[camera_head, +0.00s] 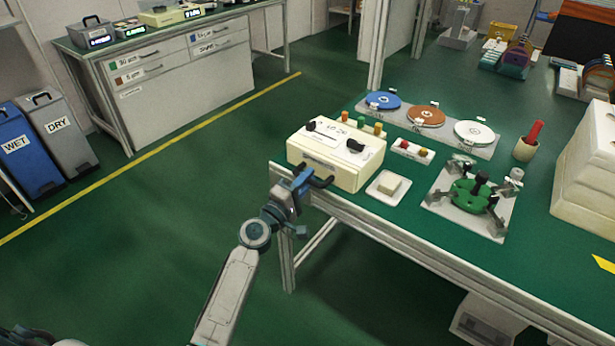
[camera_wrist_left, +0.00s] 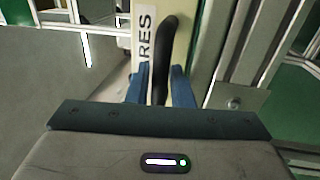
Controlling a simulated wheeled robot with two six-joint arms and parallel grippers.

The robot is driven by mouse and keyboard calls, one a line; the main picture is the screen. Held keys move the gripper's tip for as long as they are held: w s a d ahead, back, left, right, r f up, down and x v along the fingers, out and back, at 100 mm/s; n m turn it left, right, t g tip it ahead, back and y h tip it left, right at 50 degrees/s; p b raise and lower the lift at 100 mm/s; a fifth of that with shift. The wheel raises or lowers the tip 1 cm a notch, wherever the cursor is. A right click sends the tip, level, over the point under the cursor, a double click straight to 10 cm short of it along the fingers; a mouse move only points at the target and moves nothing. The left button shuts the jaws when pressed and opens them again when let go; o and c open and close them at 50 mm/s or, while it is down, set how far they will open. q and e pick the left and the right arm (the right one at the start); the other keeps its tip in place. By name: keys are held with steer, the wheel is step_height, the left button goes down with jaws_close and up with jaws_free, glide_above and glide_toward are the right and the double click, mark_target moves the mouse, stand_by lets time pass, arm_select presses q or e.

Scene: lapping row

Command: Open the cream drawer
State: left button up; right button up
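The cream drawer (camera_head: 328,173) is the front of a cream box (camera_head: 365,160) on the near left corner of the green bench. Its front looks flush with the box and carries a label, of which "ARES" shows in the left wrist view. A black bar handle (camera_wrist_left: 168,45) sticks out from that front. My left gripper (camera_head: 308,181) is at the handle, and in the left wrist view its blue fingers (camera_wrist_left: 160,90) stand on either side of the bar, closed in on it. My right gripper is not in view.
The floor left of the bench is clear.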

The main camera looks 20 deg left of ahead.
arm_select(q)
steer(key=shift+w+d, duration=0.1)
steer(key=shift+w, duration=0.15)
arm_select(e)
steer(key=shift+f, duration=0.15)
